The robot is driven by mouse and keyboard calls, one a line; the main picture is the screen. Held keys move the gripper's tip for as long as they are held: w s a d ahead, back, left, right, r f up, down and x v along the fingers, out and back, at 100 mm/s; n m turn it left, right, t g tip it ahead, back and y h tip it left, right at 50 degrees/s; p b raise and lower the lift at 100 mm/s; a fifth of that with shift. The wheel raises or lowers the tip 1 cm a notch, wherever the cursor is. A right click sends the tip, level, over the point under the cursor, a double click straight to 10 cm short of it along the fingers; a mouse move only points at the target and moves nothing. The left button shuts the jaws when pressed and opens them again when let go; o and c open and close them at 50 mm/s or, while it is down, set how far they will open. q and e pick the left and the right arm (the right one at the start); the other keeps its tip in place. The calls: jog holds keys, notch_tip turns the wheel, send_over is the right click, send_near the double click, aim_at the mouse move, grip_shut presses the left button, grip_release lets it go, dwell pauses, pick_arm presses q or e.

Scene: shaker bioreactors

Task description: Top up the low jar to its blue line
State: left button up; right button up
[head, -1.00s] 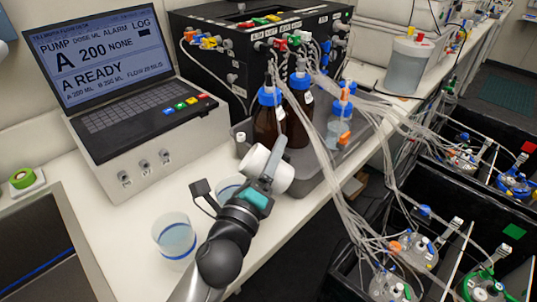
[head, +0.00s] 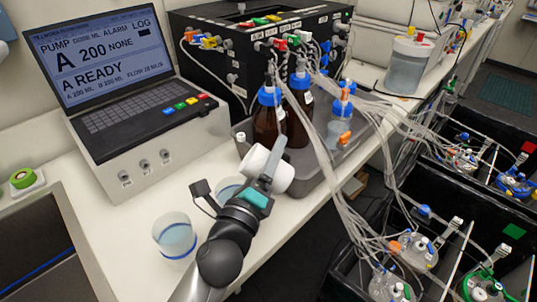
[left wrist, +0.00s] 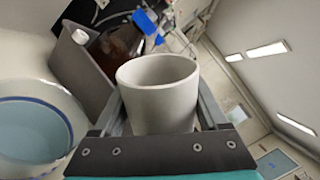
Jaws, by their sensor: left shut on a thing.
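My left gripper (head: 262,185) is shut on a white cup (head: 258,163) and holds it tilted on its side above the bench. In the left wrist view the cup (left wrist: 157,95) shows its round mouth and pale inner wall; its bottom is hidden. A clear jar (head: 175,237) with pale blue liquid and a blue line low on its wall stands left of my arm. A second clear jar (head: 228,187) stands behind my wrist, partly hidden, so its level is unclear. A jar (left wrist: 40,125) with bluish liquid shows at the left of the left wrist view. My right gripper is out of view.
A laptop (head: 105,60) on a white box reads "A READY". A grey tray (head: 312,178) holds brown bottles (head: 266,122) and a clear bottle (head: 338,125). Tubes run right to black bins (head: 390,208) with vessels. Green tape (head: 23,179) lies at left.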

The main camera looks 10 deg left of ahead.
pick_arm(q)
jog(key=shift+r, duration=0.1)
jog(key=shift+r+m+h+p, duration=0.3)
jog(key=shift+r+m+p, duration=0.7)
jog(key=shift+p, duration=0.75)
jog(key=shift+m+g+p, duration=0.4)
jog(key=shift+m+p, duration=1)
jog(key=shift+m, duration=0.2)
jog(key=shift+d+m+p, duration=0.15)
jog(key=shift+m+p, duration=0.25)
jog(key=shift+m, duration=0.2)
jog(key=shift+d, duration=0.1)
